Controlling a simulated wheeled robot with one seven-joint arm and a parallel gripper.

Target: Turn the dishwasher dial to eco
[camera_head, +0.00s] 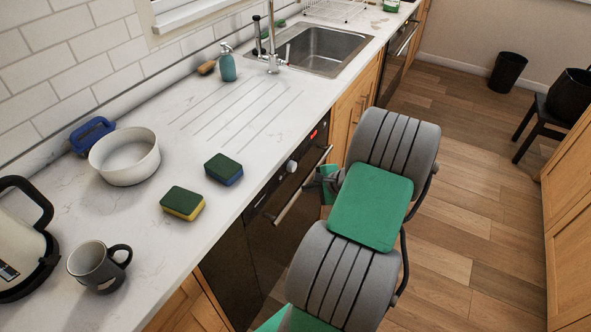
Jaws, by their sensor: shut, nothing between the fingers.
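The dishwasher (262,237) is a black-fronted appliance under the counter, with a long bar handle (303,186). Its round, pale dial (291,166) sits on the dark control strip just below the counter edge. A small red display (313,134) glows farther along the strip. The dial's markings are too small to read, so I cannot tell its setting. My gripper (314,178) is shut and empty, just to the right of the dial near the bar handle. It looks apart from the dial, and my arm partly hides it.
Two sponges (182,203) (223,169), a white bowl (125,157), a dark mug (99,266) and a kettle (24,241) stand on the counter (150,260). A sink (322,50) lies beyond. The wooden floor (450,250) right of my arm is clear.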

